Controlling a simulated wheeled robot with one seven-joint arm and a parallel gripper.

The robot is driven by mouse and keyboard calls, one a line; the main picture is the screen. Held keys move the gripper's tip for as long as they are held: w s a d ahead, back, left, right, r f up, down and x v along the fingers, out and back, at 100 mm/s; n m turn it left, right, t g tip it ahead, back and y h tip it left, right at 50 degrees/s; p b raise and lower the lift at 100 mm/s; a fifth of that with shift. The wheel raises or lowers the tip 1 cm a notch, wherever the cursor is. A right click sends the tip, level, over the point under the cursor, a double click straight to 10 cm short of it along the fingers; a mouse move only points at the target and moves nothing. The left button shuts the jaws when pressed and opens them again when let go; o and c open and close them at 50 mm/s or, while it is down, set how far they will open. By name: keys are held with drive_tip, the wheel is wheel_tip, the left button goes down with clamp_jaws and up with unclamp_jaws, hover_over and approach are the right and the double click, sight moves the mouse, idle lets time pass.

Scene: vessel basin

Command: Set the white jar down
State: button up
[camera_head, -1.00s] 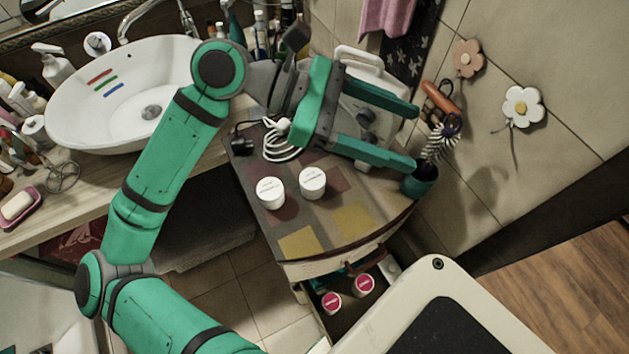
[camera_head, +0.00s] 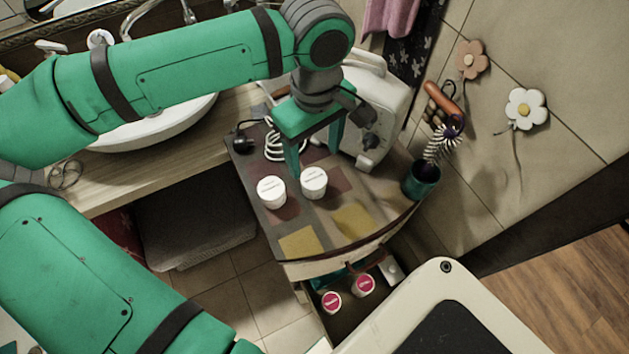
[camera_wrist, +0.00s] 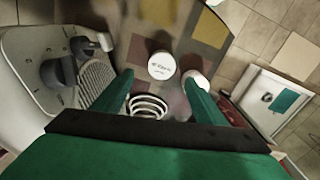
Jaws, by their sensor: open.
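Two white jars stand upright side by side on the cabinet top in the head view, a left one (camera_head: 271,191) and a right one (camera_head: 313,183). My gripper (camera_head: 316,162) is open and empty, pointing down just behind the right jar. In the wrist view my gripper (camera_wrist: 158,80) has its fingers spread, with one jar (camera_wrist: 162,65) showing between and beyond the tips. The other jar (camera_wrist: 196,80) is partly hidden by the right finger. I cannot tell how high the tips are above the cabinet top.
The cabinet top (camera_head: 300,217) has coloured squares. A white appliance (camera_head: 386,108) stands behind right, a coiled white cable (camera_head: 272,142) behind left, and a teal cup (camera_head: 422,180) with a brush at right. Below, an open drawer holds two red-lidded jars (camera_head: 331,301) (camera_head: 363,285). A basin (camera_head: 160,128) is at left.

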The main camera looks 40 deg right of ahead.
sight(314, 178)
wheel_tip(314, 178, down, 10)
drive_tip(key=shift+a+r, duration=0.15)
drive_tip(key=c, duration=1.2)
drive_tip(key=shift+c, duration=0.2)
drive_tip(key=shift+r, duration=0.15)
drive_tip(key=shift+r, duration=0.6)
drive_tip(key=s+a+r, duration=0.5)
drive_tip(key=a+r, duration=0.6)
drive_tip(key=a, duration=0.2)
drive_tip(key=shift+r, duration=0.3)
